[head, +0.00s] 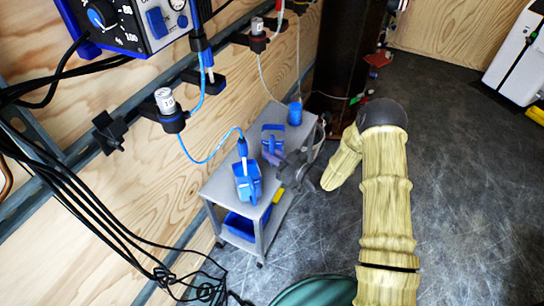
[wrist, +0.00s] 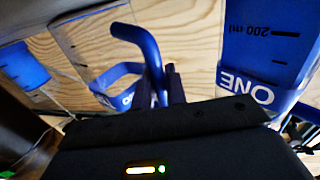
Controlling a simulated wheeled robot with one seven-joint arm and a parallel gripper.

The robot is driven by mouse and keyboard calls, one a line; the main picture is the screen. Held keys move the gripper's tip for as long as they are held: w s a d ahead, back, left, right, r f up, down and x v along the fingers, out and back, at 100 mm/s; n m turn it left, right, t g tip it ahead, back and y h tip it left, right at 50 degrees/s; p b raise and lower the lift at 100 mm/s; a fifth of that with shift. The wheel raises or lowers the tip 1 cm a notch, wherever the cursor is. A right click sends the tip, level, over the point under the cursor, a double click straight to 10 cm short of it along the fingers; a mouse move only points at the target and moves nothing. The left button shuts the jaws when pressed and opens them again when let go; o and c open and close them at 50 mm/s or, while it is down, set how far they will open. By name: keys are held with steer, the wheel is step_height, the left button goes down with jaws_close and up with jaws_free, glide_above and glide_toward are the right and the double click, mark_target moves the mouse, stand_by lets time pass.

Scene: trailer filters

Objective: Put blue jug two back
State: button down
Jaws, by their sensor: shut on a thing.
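A blue-banded jug, which I take as blue jug two (head: 272,138), stands on the grey cart top, in the middle of the cart. My gripper (head: 284,158) reaches it from the right and is shut on its blue handle. In the wrist view the handle (wrist: 146,45) passes between the fingertips (wrist: 160,88), and the clear jug body with a blue band (wrist: 118,85) is just behind; its label is not readable. The jug looks upright and at or very near the cart top; I cannot tell whether it touches.
Jug one (head: 247,184), labelled ONE in the wrist view (wrist: 260,90), stands on the cart's (head: 222,188) near end with a tube in it. A blue cup (head: 295,113) stands at the far end.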

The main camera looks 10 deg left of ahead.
steer(key=shift+f, duration=0.15)
steer(key=c, duration=1.4)
jaws_free()
steer(key=shift+c, duration=0.2)
steer(key=shift+r, duration=0.25)
steer(key=p+v, duration=0.2)
steer(key=v, duration=1)
steer(key=shift+f, duration=0.1)
